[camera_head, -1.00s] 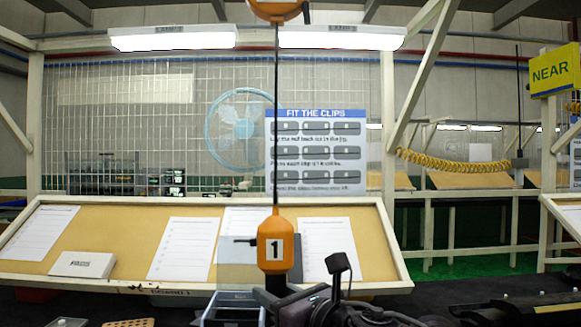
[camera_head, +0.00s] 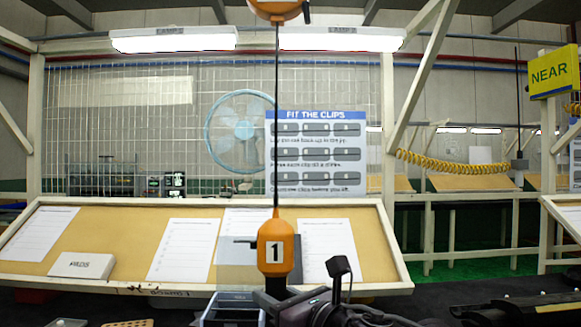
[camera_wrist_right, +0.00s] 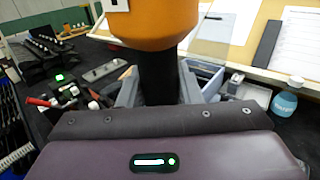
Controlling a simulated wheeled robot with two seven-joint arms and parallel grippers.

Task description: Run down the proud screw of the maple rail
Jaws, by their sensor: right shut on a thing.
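An orange driver marked 1 (camera_head: 276,248) hangs upright on a dark cord above the bench. My right gripper (camera_head: 274,290) is at its lower end, low in the head view. In the right wrist view, the two grey fingers of my right gripper (camera_wrist_right: 160,88) are closed around the driver's black lower body, under its orange housing (camera_wrist_right: 155,22). The driver's tip is hidden behind my gripper. My left gripper is not in view. I cannot pick out the maple rail or a proud screw in these frames.
A grey-blue bin (camera_head: 233,311) stands just left of my right gripper. A sloped board (camera_head: 130,235) with papers and a white box (camera_head: 82,265) lies behind. A blue bottle (camera_wrist_right: 285,100) and loose small parts show in the wrist view. A black fixture (camera_head: 515,309) is at right.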

